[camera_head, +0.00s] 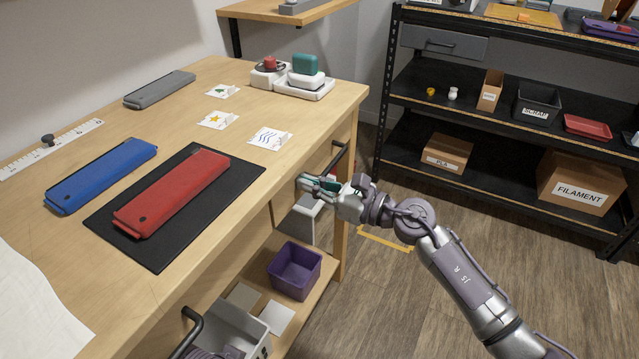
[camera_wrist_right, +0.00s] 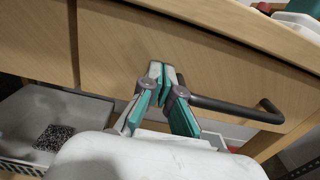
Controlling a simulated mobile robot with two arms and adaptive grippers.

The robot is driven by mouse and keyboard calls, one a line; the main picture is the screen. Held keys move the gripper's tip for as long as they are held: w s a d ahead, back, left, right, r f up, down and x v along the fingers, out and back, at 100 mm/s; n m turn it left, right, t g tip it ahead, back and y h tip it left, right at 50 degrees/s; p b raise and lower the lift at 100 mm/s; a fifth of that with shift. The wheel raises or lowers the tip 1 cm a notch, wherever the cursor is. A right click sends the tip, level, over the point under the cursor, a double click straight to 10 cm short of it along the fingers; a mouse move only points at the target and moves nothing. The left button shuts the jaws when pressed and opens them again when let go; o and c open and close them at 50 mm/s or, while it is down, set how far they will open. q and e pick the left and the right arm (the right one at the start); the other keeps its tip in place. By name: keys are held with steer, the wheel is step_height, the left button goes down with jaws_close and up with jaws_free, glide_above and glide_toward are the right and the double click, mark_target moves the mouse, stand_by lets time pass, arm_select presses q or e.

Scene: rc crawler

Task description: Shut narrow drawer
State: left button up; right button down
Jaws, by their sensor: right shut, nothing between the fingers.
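The narrow drawer (camera_wrist_right: 180,62) is a wooden front under the bench top in the right wrist view. Its face looks about level with the panel to its left, across a thin dark seam. Its black bar handle (camera_wrist_right: 235,107) also shows in the head view (camera_head: 338,160). My right gripper (camera_head: 312,183) is shut and empty in front of the drawer. In the right wrist view its fingertips (camera_wrist_right: 160,72) are close to the drawer front, by the handle's left end. I cannot tell whether they touch.
The wooden bench (camera_head: 60,235) holds a red case (camera_head: 175,190) on a black mat, a blue case (camera_head: 100,175) and a grey case. Below are a purple bin (camera_head: 295,270) and a grey bin. Another black handle (camera_head: 188,330) juts out nearby. A black shelf rack stands right.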

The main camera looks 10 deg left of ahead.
steer(key=shift+a+r, duration=0.15)
steer(key=shift+r, duration=0.1)
